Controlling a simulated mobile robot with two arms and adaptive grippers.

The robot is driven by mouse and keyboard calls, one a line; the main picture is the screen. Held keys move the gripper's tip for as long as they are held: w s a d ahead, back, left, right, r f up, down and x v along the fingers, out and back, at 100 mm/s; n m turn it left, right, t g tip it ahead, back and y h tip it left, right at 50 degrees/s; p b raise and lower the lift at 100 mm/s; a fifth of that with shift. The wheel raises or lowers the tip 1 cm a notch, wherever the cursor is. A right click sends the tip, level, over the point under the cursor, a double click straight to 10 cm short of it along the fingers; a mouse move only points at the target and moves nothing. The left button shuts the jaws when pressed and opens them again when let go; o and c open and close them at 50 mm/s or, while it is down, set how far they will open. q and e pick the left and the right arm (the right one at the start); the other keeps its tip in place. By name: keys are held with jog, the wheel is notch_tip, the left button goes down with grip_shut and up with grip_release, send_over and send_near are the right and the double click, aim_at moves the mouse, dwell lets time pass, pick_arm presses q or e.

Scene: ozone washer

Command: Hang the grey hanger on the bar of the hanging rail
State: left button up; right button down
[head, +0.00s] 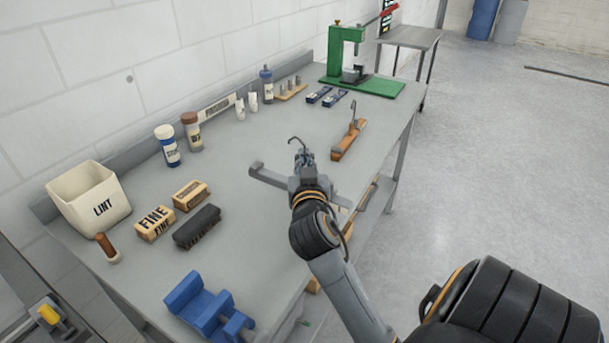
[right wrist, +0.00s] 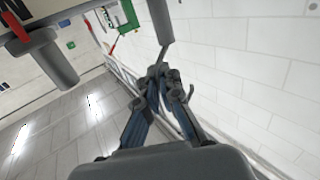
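The grey hanger (head: 268,177) is in the grip of my right gripper (head: 304,162), above the workbench near its front edge. Its thin hook (head: 296,141) points up, and its grey arms stick out on both sides of the gripper. In the right wrist view the fingers (right wrist: 158,78) are closed together around the hanger's middle, and grey parts of the hanger (right wrist: 161,20) show beyond them. The exact contact is hard to see. I cannot make out the hanging rail or its bar in either view. My left gripper is not in view.
A green press (head: 345,60) stands at the far end. Bottles, brushes, a lint bin (head: 90,198) and a blue block piece (head: 205,305) occupy the left side. Open floor lies right.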

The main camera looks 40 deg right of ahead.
notch_tip(320, 180, down, 7)
jog(key=w+d, duration=0.2)
jog(key=shift+w+d, duration=0.15)
jog(key=shift+w, duration=0.05)
jog(key=shift+f, duration=0.1)
jog(key=c, duration=2)
grip_release()
jog(key=shift+f, duration=0.15)
jog(key=o, duration=0.5)
